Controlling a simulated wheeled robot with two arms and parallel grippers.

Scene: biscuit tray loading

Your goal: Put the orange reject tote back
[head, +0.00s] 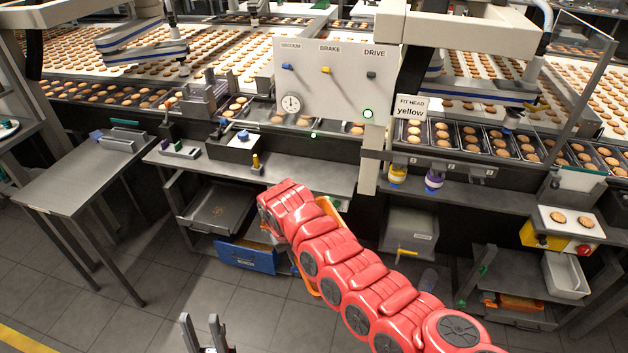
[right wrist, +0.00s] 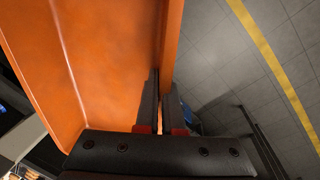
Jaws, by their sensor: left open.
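The orange reject tote (head: 334,212) is mostly hidden behind my red right arm in the head view, in front of the bench. Its orange walls (right wrist: 95,60) fill the left of the right wrist view. My right gripper (right wrist: 162,118) has one finger on each side of the tote's wall and looks shut on it. This gripper is hidden by the arm in the head view. My left gripper (head: 204,337) is at the bottom of the head view, open and empty, well apart from the tote.
A blue tote (head: 248,257) and a grey tray (head: 215,212) are on the shelves under the bench. A grey bin (head: 410,236) is right of my arm. A steel table (head: 72,172) stands at the left. The floor in front is clear.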

